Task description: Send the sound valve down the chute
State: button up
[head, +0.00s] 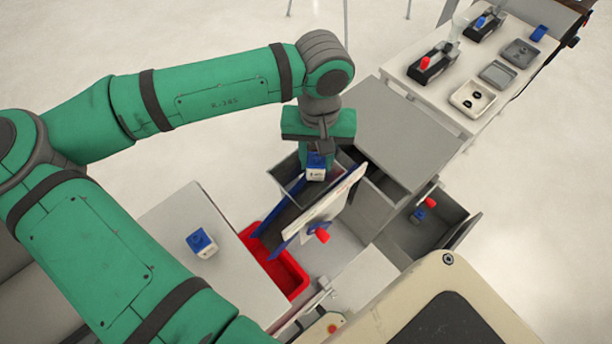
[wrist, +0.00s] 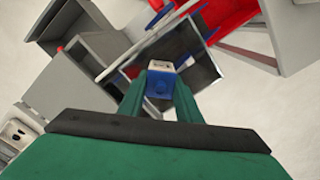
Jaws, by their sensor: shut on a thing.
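My gripper (head: 317,160) is shut on a valve (head: 316,172) with a blue top and a white lower body. The held valve also shows between the two green fingers in the wrist view (wrist: 160,82). It hangs over a grey open-topped box, the upper end of what looks like the chute (head: 290,172). Blue rails (head: 275,215) slope from there towards a red bin (head: 294,274). A second blue and white valve (head: 202,243) sits on the grey table at left. Whether either valve is sound cannot be told from here.
A pale upright panel with a red knob (head: 322,235) stands close to the right of my gripper. A grey open drawer (head: 440,235) holds a blue piece with a red top (head: 420,212). A bench at upper right carries fixtures and trays (head: 472,98). A grey cabinet top (head: 400,135) is clear.

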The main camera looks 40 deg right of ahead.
jog(key=shift+w+f, duration=0.1)
jog(key=shift+f, duration=0.15)
jog(key=o, duration=1.2)
notch_tip(320, 180, up, 11)
jog(key=shift+f, duration=0.1)
